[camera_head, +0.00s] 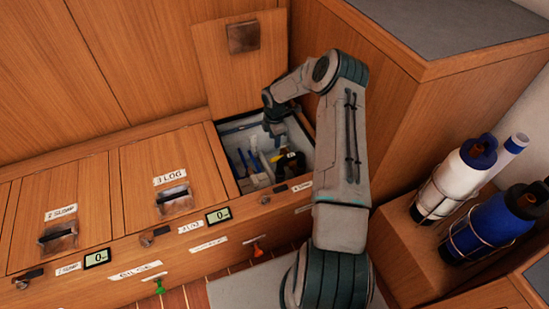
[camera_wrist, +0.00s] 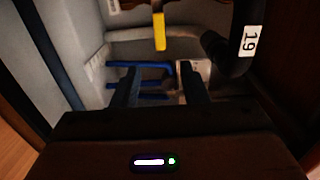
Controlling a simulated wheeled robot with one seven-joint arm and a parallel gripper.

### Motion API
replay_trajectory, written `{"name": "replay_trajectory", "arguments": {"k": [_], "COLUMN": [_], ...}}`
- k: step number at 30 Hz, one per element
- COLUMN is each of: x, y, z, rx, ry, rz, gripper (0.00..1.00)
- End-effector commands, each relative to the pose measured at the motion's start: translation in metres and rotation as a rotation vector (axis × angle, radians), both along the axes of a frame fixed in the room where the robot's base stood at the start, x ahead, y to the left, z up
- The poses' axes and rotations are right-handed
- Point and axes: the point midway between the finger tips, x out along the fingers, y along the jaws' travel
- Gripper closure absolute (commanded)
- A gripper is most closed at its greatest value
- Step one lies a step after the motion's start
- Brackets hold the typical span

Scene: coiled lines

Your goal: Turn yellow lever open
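The yellow lever (camera_wrist: 159,31) hangs down in the upper middle of the wrist view, with its upper end against a dark brown fitting. In the head view a small yellow spot (camera_head: 283,152) shows inside the open locker, partly hidden by dark parts. My gripper (camera_wrist: 160,84) is open, and nothing shows between its two dark fingers. The lever appears above and between the fingertips in the wrist view, apart from them. In the head view my gripper (camera_head: 276,136) reaches down into the locker; its fingertips are hard to make out.
In the wrist view, blue handles (camera_wrist: 140,66) lie behind the fingers, and a black hose (camera_wrist: 222,55) tagged with a number is close at right. The locker's pale walls (camera_head: 238,124) hem in the gripper. Its wooden lid (camera_head: 228,75) stands raised. Bottles (camera_head: 463,178) stand at right.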

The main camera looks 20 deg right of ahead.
Motion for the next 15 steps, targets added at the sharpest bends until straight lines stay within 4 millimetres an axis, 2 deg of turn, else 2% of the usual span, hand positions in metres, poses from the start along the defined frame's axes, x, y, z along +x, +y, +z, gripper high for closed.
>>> {"name": "replay_trajectory", "arguments": {"k": [1,6,12,15], "x": [-0.001,-0.001,-0.001,0.000], "y": [0.001,0.001,0.001,0.000], "z": [-0.016,-0.054,-0.091,-0.102], "rx": [0.001,0.001,0.000,0.000], "ry": [0.002,0.003,0.001,0.000], "rz": [0.000,-0.002,-0.001,-0.001], "gripper": [0.60,0.60,0.60,0.60]}}
